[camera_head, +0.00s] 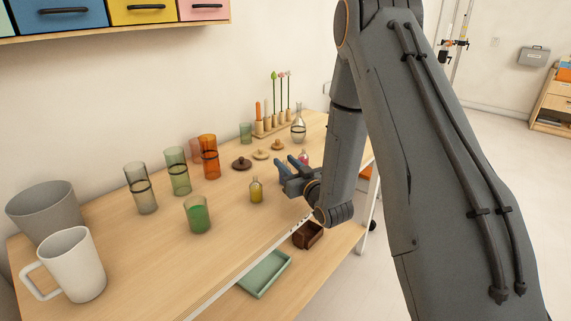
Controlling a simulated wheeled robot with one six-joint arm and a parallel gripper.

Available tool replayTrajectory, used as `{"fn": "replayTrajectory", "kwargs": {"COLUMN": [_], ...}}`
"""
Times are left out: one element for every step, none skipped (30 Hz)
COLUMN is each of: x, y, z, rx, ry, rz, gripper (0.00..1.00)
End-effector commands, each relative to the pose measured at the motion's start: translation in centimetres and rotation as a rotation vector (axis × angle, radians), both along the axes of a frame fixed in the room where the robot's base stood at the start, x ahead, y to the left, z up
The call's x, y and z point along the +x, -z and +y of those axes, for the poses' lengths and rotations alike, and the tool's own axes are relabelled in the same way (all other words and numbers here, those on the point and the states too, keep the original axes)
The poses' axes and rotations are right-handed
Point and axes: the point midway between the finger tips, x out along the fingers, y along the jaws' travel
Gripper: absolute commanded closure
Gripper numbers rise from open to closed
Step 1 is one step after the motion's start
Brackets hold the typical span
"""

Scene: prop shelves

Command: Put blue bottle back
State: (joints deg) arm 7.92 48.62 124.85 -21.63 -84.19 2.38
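I cannot make out a blue bottle for certain in the head view. My gripper (288,168) is low over the right front part of the wooden table (160,250), pointing left and away. Its blue-grey fingers are small here, and I cannot tell whether anything is between them. A small yellow bottle (256,191) stands on the table to the left of my gripper. A small pink bottle (304,157) shows partly just behind it. A clear flask (298,132) stands farther back.
Green, orange and clear glasses (178,172) stand along the table, with a green-filled glass (198,216) nearer. A white mug (73,266) and grey pot (45,212) are at the left. A wooden rack (270,126) is at the back. A green tray (264,273) lies on the shelf below.

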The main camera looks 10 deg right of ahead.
Motion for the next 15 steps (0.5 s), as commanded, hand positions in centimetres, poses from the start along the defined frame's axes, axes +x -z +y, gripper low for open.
{"fn": "replayTrajectory", "kwargs": {"x": [-0.8, -1.3, -2.0, -2.7, -3.3, -4.2, -4.8, -5.4, -6.2, -6.8, -7.3, -8.0, -8.5, -8.9, -9.4], "y": [0.2, 0.2, 0.2, 0.2, 0.3, 0.3, 0.3, 0.3, 0.3, 0.3, 0.3, 0.3, 0.2, 0.2, 0.2], "z": [-0.3, -0.4, -0.6, -0.8, -0.9, -1.1, -1.3, -1.4, -1.6, -1.8, -1.9, -2.1, -2.2, -2.3, -2.4], "rx": [0.001, 0.001, 0.0, 0.001, 0.0, 0.0, 0.001, 0.001, 0.001, 0.001, 0.0, 0.001, 0.001, 0.001, 0.001], "ry": [0.002, 0.002, 0.003, 0.004, 0.004, 0.003, 0.003, 0.004, 0.004, 0.003, 0.003, 0.004, 0.004, 0.003, 0.003], "rz": [0.002, 0.002, 0.003, 0.002, 0.003, 0.004, 0.002, 0.003, 0.003, 0.002, 0.003, 0.002, 0.001, 0.002, 0.002], "gripper": [0.7, 0.7, 0.7, 0.7, 0.7, 0.7, 0.7, 0.7, 0.7, 0.7, 0.7, 0.7, 0.7, 0.7, 0.7]}}
